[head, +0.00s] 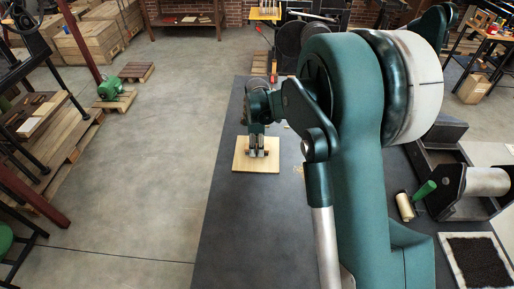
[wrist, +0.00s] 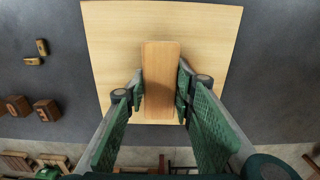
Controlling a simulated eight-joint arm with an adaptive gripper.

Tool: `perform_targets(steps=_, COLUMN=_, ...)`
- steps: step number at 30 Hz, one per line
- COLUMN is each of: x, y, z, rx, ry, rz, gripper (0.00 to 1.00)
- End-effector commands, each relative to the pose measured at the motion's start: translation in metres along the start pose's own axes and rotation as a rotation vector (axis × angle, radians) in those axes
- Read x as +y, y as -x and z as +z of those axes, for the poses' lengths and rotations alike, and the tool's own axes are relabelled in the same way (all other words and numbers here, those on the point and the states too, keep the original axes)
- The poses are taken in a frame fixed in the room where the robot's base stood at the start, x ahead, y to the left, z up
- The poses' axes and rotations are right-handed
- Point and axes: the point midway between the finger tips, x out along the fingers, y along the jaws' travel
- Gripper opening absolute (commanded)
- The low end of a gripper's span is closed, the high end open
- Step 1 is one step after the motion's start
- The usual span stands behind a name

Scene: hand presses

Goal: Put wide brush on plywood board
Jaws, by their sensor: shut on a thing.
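The plywood board (head: 242,166) is a pale square lying on the dark table, below my gripper (head: 257,153) in the head view. In the wrist view the plywood board (wrist: 110,45) fills the upper middle. My gripper (wrist: 160,94) is shut on the wide brush (wrist: 161,65), a brown wooden block held between the two green fingers. In the wrist view the brush lies over the middle and near part of the board. Its underside and bristles are hidden, so I cannot tell whether it touches the board.
Two wooden type blocks (wrist: 47,110) and small brass-coloured pieces (wrist: 41,47) lie left of the board in the wrist view. A green-handled roller (head: 404,206), a press with a metal cylinder (head: 488,181) and a dark-filled tray (head: 447,262) stand at the right. The table front (head: 240,235) is clear.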

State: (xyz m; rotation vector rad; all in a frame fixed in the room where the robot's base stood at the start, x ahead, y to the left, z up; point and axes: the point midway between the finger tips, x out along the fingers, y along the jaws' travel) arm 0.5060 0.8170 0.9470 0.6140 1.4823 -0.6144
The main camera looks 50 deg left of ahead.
Motion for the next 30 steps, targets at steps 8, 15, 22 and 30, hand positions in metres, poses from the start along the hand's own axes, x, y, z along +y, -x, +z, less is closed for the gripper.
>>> perform_targets(steps=8, x=0.0, y=-0.0007, z=0.0, rx=0.0, ry=0.0, rz=0.0, gripper=0.13)
perform_targets(steps=15, x=0.0, y=-0.0042, z=0.0, rx=0.0, ry=0.0, rz=0.0, gripper=0.31)
perform_targets(steps=22, x=0.0, y=-0.0038, z=0.0, rx=0.0, ry=0.0, rz=0.0, gripper=0.41)
perform_targets(steps=30, x=0.0, y=-0.0022, z=0.0, rx=0.0, ry=0.0, rz=0.0, gripper=0.41)
